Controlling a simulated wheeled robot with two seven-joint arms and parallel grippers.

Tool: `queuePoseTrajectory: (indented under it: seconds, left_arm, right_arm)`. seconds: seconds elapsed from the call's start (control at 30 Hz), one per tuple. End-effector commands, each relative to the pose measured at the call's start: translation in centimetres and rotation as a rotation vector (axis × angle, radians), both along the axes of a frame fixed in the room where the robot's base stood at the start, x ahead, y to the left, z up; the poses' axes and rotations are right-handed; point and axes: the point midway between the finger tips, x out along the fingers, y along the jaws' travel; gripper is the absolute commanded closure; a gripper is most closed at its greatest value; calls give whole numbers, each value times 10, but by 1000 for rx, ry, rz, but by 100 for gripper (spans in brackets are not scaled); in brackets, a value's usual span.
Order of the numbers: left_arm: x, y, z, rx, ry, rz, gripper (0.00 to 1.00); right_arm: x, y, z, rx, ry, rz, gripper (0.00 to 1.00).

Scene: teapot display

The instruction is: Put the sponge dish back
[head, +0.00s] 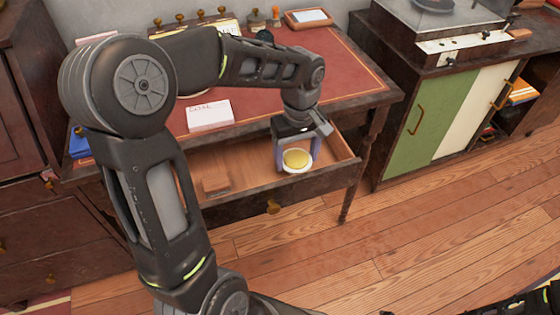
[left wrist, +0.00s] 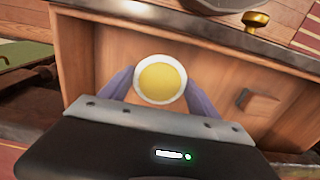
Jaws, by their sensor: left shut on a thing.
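The sponge dish (head: 297,166) is a small round white dish with a yellow sponge in it. My left gripper (head: 298,158) points down and is shut on the dish, with one finger at each side. In the left wrist view the dish (left wrist: 160,79) sits between the two purple-grey finger pads. The dish is inside the open desk drawer (head: 335,152), toward its right end. I cannot tell whether it touches the drawer floor. My right gripper is not in view; only a dark part of mine shows at the lower right of the head view.
A brown wooden block (head: 216,186) lies in the drawer's left part. A white card (head: 209,114) stands on the red desk top (head: 345,75). The drawer front has a brass knob (head: 273,207). A cabinet with a green door (head: 425,115) stands right. The wooden floor in front is clear.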

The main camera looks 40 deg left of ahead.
Motion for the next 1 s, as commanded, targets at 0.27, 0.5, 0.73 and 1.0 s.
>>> queuePoseTrajectory:
  seconds: [0.27, 0.5, 0.73, 1.0]
  left_arm:
    - [0, 0, -8, 1, -3, 0, 88]
    - [-3, 8, -8, 1, -2, 3, 88]
    - [-18, 39, -11, 0, -1, 4, 88]
    - [-16, 37, -20, 1, -3, -1, 88]
  right_arm:
    - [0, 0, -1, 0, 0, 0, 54]
    - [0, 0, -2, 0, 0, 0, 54]
    - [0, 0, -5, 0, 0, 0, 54]
    - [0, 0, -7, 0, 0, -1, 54]
